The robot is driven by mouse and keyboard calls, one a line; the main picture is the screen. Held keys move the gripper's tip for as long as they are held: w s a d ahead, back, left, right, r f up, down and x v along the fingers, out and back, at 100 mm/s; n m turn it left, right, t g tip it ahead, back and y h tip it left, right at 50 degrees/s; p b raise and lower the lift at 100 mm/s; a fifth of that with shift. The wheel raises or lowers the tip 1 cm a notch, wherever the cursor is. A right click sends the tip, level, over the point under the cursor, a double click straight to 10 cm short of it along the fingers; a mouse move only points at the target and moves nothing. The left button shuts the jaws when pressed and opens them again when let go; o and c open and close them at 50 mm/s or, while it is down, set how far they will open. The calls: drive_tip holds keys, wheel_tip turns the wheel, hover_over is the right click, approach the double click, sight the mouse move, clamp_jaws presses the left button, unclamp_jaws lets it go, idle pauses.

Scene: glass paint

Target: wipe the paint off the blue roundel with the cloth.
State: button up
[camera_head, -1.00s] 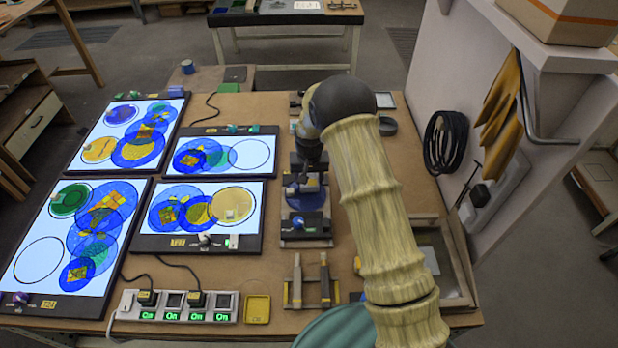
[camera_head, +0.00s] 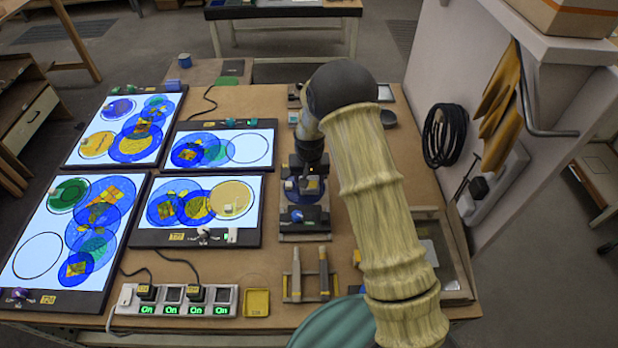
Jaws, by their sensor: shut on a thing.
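My gripper (camera_head: 311,170) points down over a dark fixture in the middle of the bench. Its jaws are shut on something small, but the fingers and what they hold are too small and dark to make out. A blue roundel (camera_head: 302,191) lies in the fixture, directly below my gripper and partly hidden by it. I cannot tell whether the held thing touches the roundel, or whether paint is on it. No cloth can be clearly picked out. More blue roundels, several with yellow patches, lie on lit panels such as the lower middle one (camera_head: 183,236).
A power strip (camera_head: 176,300) and a small yellow tray (camera_head: 256,302) sit at the front edge. Bare bench shows between the panels and the fixture.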

sight(317, 187)
drive_tip(key=shift+s+f, duration=0.1)
drive_tip(key=shift+s, duration=1.95)
drive_tip(key=shift+w+d, duration=0.1)
drive_tip(key=shift+w+d, duration=0.8)
drive_tip(key=shift+d, duration=0.25)
drive_tip(key=shift+w+a, duration=0.1)
drive_tip(key=shift+w, duration=0.1)
drive_tip(key=shift+w+a, duration=0.1)
drive_tip(key=shift+w, duration=2)
